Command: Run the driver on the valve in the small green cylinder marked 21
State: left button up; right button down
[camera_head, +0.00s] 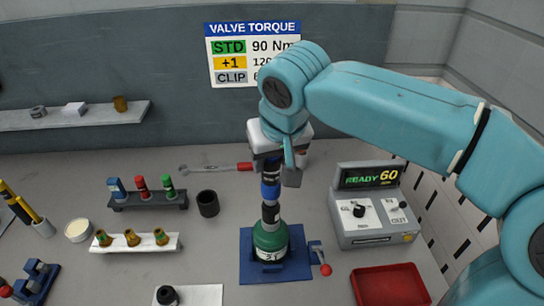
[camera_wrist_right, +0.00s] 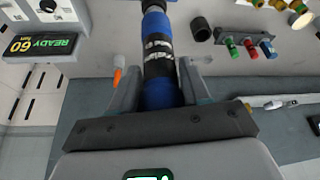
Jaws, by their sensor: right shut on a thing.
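A small green cylinder (camera_head: 270,240) stands upright in a blue clamp base (camera_head: 246,271). Its white label is tiny and looks like 31, but the first digit is hard to read. My right gripper (camera_head: 275,172) is shut on the black and blue driver (camera_head: 269,192), holding it upright above the cylinder. The driver's lower end meets the cylinder's top, and the valve there is hidden. In the right wrist view the driver (camera_wrist_right: 158,60) runs between the two fingers (camera_wrist_right: 158,88). My left gripper does not show.
A torque controller (camera_head: 372,225) reads READY 60, right of the base. A red tray (camera_head: 388,287) lies in front of it. A black cup (camera_head: 208,203), a socket rack (camera_head: 148,201) and a valve tray (camera_head: 140,246) stand left. A red-handled tool (camera_head: 243,166) lies behind.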

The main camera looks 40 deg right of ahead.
jog(key=shift+f+b, duration=0.25)
jog(key=shift+b, duration=0.05)
dwell(0.6)
jog(key=shift+s+r+p, duration=0.1)
jog(key=shift+r+p, duration=0.35)
jog(key=shift+r, duration=0.05)
dwell(2.4)
jog(key=shift+f, duration=0.1)
dwell(0.7)
